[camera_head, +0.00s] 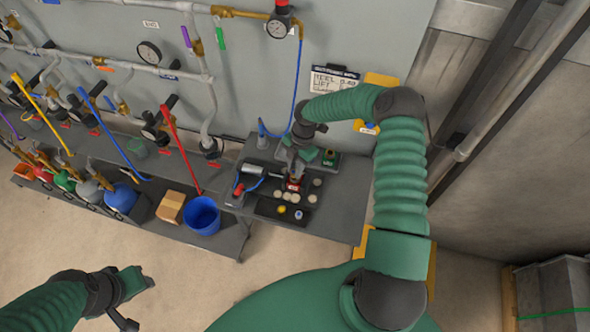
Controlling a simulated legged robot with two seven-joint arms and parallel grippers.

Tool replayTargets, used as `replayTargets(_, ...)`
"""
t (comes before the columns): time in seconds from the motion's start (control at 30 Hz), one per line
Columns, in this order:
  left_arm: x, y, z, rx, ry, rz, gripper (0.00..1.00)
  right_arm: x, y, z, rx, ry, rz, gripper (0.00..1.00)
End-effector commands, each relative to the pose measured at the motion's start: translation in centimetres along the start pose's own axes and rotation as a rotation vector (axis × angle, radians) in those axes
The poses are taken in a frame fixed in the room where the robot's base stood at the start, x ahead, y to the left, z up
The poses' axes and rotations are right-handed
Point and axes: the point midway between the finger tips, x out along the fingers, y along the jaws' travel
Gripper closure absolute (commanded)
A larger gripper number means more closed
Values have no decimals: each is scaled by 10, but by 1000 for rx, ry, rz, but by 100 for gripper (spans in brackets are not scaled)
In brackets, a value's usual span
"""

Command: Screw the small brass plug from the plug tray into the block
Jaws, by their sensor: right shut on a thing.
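My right gripper (293,174) points down over the grey bench, just above a small red block-like piece with a pale label (294,185). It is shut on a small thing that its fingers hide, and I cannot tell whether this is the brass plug. The dark plug tray (267,211) lies just in front, with a small yellow round piece (281,209) and a bluish one (298,214). Several pale discs (292,197) lie close by. My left gripper (134,284) hangs over bare floor at lower left, away from the bench; its finger opening is unclear.
A grey cylinder (253,171) and a blue hose with a red end (239,189) lie left of the work spot. A green piece (330,157) stands right behind it. A blue bucket (202,215) and cardboard box (171,207) stand left. The bench's right front is clear.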

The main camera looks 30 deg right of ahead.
Motion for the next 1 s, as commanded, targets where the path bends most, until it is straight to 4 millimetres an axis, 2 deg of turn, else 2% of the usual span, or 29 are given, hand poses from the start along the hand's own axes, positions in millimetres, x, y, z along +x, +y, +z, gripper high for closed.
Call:
replayTargets(0.1,0,0,0,1,0,0,59,0,3,0,-260,1,-51,100)
replayTargets(0.2,0,0,0,1,0,0,59,0,3,-1,-336,0,-67,100)
replayTargets(0.63,-2,0,0,1,0,0,59,1,3,-10,-333,-2,-67,100)
replayTargets(1.0,-1,0,0,1,0,0,59,2,3,-9,-330,9,-64,100)
